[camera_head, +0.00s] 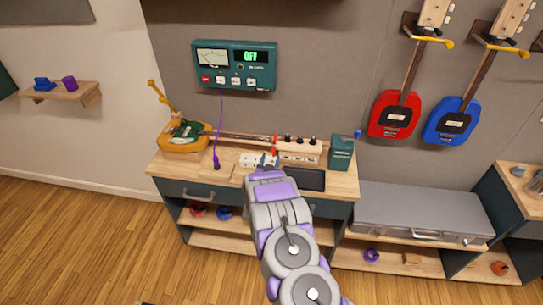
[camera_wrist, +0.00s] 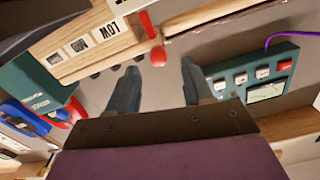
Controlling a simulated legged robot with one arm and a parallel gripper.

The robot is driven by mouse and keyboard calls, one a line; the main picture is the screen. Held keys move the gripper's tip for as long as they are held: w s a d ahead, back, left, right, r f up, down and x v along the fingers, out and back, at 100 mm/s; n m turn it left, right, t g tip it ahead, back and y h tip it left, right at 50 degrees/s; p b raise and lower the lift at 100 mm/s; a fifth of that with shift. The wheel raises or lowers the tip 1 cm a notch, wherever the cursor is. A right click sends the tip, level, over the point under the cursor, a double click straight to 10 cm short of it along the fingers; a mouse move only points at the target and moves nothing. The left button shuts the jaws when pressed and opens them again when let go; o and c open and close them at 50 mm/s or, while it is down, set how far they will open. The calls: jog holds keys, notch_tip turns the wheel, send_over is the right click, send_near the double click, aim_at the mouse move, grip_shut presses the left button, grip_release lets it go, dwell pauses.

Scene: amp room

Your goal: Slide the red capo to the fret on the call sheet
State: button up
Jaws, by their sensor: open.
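The red capo (camera_wrist: 148,25) appears in the wrist view as a red bar with a round red end. It is at the guitar neck (camera_wrist: 215,12), beside a wooden box labelled LOW and MID (camera_wrist: 85,42). In the head view, small red parts of the capo (camera_head: 275,140) show at the neck's right end. My gripper (camera_wrist: 160,66) is open, its two fingers apart with the red round end near the gap between their tips. I cannot tell whether they touch it. In the head view my gripper (camera_head: 268,159) partly covers a white card (camera_head: 252,160); its writing is unreadable.
The yellow guitar body (camera_head: 183,146) lies at the bench's left. A teal box (camera_head: 342,152) and dark flat panel (camera_head: 305,180) are to the right. A purple cable hangs from the teal wall unit reading OFF (camera_head: 236,66). Red (camera_head: 395,115) and blue (camera_head: 452,122) guitars hang right.

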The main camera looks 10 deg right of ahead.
aim_at(272, 152)
jog(key=shift+x, duration=1.95)
grip_shut()
